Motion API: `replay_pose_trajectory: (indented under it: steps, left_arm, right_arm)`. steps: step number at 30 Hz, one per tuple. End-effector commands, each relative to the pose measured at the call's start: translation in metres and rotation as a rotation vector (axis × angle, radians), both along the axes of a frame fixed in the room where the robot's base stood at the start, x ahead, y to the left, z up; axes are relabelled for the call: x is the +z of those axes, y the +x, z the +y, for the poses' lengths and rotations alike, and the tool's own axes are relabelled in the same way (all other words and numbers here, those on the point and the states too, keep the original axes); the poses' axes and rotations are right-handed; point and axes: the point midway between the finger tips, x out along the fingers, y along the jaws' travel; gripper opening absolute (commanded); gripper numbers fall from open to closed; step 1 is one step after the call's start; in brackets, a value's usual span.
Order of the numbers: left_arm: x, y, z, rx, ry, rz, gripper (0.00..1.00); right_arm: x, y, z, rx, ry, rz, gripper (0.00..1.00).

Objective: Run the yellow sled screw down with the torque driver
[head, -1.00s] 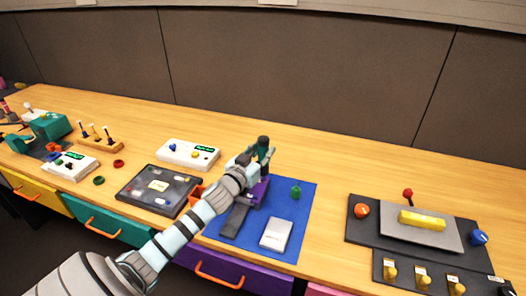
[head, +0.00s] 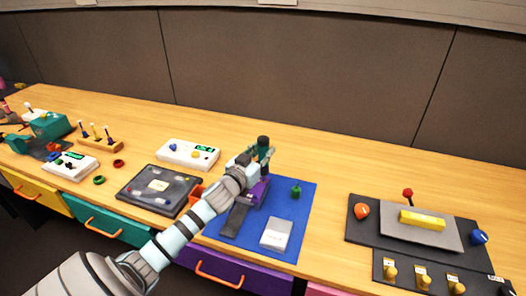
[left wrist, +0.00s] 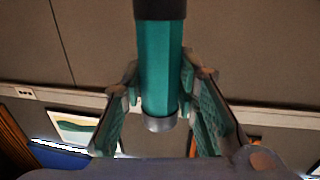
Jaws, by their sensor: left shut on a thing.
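The torque driver is teal with a black cap (head: 263,141), and it stands upright in the head view at the back of the blue mat. My left gripper (head: 259,155) is shut on it. In the left wrist view the driver's teal body (left wrist: 161,75) is between the two fingers, with a metal collar at its lower end. A purple block (head: 258,192) is right below the gripper, partly behind my arm. I cannot make out the yellow sled screw or the driver's tip. My right gripper is not in view.
The blue mat (head: 292,216) also bears a dark slab (head: 235,220), a white box (head: 276,234) and a small green piece (head: 296,191). A white box with a green readout (head: 205,149) stands behind left. A dark tray (head: 150,201) lies left. A dark control panel (head: 362,230) lies right.

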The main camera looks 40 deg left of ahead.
Motion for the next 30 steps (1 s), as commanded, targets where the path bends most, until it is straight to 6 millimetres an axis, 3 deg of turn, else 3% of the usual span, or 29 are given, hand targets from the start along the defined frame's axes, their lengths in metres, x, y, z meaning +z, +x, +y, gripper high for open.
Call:
replay_pose_trajectory:
  steps: [5,19,30]
  left_arm:
    - [0.002,-0.001,0.001,0.003,-0.005,0.008,0.0]
    - [0.061,0.0,0.0,0.0,-0.001,0.002,0.0]
    - [0.06,0.0,0.0,0.0,-0.001,0.0,0.0]
  right_arm:
    - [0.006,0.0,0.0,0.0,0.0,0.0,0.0]
    - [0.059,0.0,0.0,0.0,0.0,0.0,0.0]
    - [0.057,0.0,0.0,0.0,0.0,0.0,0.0]
